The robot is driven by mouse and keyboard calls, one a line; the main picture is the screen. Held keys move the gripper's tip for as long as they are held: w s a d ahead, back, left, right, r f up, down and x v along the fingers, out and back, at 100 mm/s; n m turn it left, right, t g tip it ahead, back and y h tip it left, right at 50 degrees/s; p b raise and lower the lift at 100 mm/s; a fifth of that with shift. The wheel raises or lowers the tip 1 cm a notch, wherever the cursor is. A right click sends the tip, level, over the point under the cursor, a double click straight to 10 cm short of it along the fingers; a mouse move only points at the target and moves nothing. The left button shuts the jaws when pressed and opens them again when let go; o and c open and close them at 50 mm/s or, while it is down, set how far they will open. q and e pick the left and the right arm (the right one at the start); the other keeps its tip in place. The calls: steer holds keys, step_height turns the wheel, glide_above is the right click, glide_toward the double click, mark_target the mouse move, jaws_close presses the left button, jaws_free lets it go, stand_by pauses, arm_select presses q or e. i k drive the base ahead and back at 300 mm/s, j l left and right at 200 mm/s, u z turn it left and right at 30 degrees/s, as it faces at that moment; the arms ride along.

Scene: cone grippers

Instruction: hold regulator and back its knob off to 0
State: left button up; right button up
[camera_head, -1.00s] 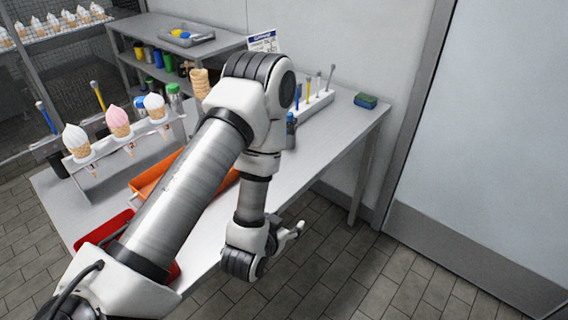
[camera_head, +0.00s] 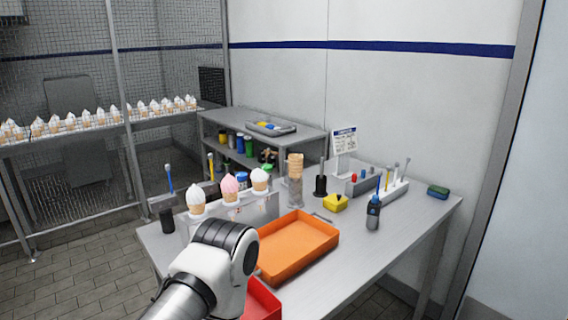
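A small yellow block with a dark knob-like top (camera_head: 335,203) sits on the table behind the orange tray; it may be the regulator, but it is too small to be sure. Any dial or marking on it cannot be read. My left arm comes in from the bottom, with its white and dark joint in front of the cone stand and trays. The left gripper is not in view. My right arm and gripper are not in view either.
The grey table (camera_head: 410,222) holds an orange tray (camera_head: 330,236), a red tray (camera_head: 262,300), a cone stand (camera_head: 262,208), a dark blue bottle (camera_head: 373,215), a rack of tools (camera_head: 396,191) and a green-blue sponge (camera_head: 438,192). The table's right front is clear.

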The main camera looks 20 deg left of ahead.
mark_target(375, 198)
steer(key=i+l+u, duration=0.15)
steer(key=u, duration=0.3)
steer(key=l+u, duration=0.2)
steer(key=u, duration=0.25)
steer(key=i+l+u, duration=0.15)
steer(key=u, duration=0.3)
steer(key=l+u, duration=0.6)
steer(key=u, duration=0.25)
steer(key=k+l+u, duration=0.1)
steer(key=l+u, duration=0.15)
steer(key=u, duration=0.2)
